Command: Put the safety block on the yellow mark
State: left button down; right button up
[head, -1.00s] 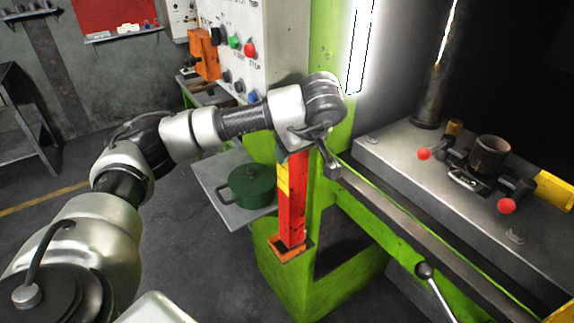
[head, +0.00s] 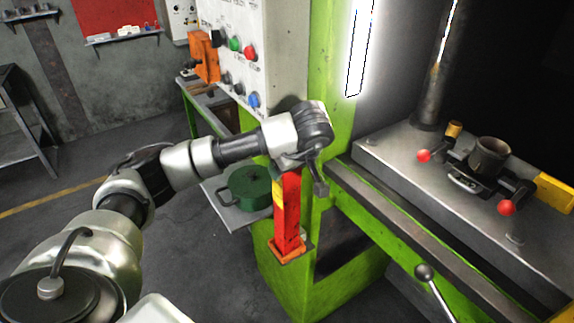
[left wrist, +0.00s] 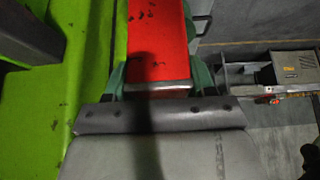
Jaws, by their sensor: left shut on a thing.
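The safety block (head: 288,207) is a tall red post with a yellow label. It stands upright beside the green press frame, its foot at an orange holder (head: 287,252). My left gripper (head: 287,164) is shut on its upper end, with the wrist above it. In the left wrist view the red block (left wrist: 158,38) sits between the teal fingers of my left gripper (left wrist: 160,84). A yellow patch (head: 555,190) lies at the right edge of the press bed; I cannot tell if it is the mark. My right gripper is not in view.
The grey press bed (head: 400,150) carries a die with red-knobbed handles (head: 490,155). A thick column (head: 435,90) rises behind it. A green pot (head: 250,187) stands on a shelf left of the block. The control panel (head: 240,60) is above. A black-knobbed lever (head: 425,272) stands in front.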

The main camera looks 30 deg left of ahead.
pick_arm(q)
jog(key=shift+c, duration=1.8)
grip_release()
jog(key=shift+s, duration=0.1)
jog(key=shift+d+r, duration=0.2)
jog(key=shift+r, duration=0.3)
jog(key=p+v, duration=0.1)
jog(key=v, duration=1)
jog(key=shift+d, duration=0.1)
